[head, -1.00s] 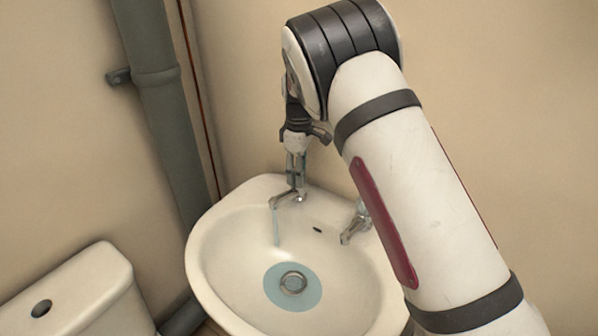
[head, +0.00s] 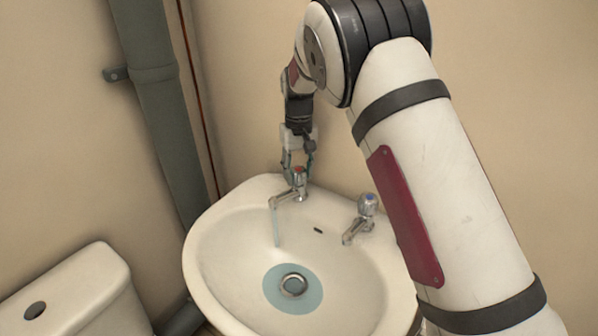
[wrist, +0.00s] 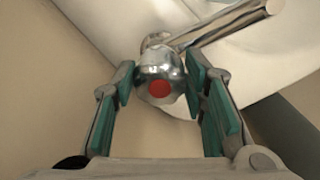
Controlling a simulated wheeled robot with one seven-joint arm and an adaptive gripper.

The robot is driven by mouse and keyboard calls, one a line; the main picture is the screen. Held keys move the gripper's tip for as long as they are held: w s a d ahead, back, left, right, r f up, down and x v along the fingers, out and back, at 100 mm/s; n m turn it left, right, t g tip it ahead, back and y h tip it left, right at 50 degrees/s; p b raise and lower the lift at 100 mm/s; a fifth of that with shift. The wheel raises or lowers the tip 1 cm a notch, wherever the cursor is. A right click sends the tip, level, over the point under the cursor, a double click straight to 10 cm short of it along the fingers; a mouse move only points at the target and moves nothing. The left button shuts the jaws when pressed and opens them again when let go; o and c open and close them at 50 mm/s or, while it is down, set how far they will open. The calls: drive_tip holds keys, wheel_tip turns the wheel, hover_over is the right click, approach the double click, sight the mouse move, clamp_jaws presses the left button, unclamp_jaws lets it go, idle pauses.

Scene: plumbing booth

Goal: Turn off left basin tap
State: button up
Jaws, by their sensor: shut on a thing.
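The left basin tap (head: 286,196) is chrome with a red-marked knob, at the back left of the white basin (head: 207,245). A thin stream of water (head: 275,226) runs from its spout into the bowl. My gripper (head: 299,176) comes down from above and is shut on the tap's knob. In the wrist view the knob (wrist: 152,72) with its red dot sits between the green pads of my gripper (wrist: 160,83). The spout (wrist: 225,24) points to the upper right there.
A second chrome tap with a blue-marked knob (head: 367,205) stands at the basin's back right. Shallow bluish water (head: 313,293) lies around the drain. A toilet cistern (head: 75,295) and a grey pipe (head: 160,110) are at left. The wall is close behind the basin.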

sight(298, 170)
drive_tip(key=m, duration=0.6)
drive_tip(key=shift+a+m, duration=0.1)
drive_tip(key=shift+m, duration=0.2)
drive_tip(key=m, duration=0.6)
drive_tip(key=shift+w+a, duration=0.1)
drive_tip(key=shift+m, duration=0.3)
drive_tip(key=o, duration=1.2)
drive_tip(key=shift+c, duration=0.2)
wheel_tip(298, 170, up, 12)
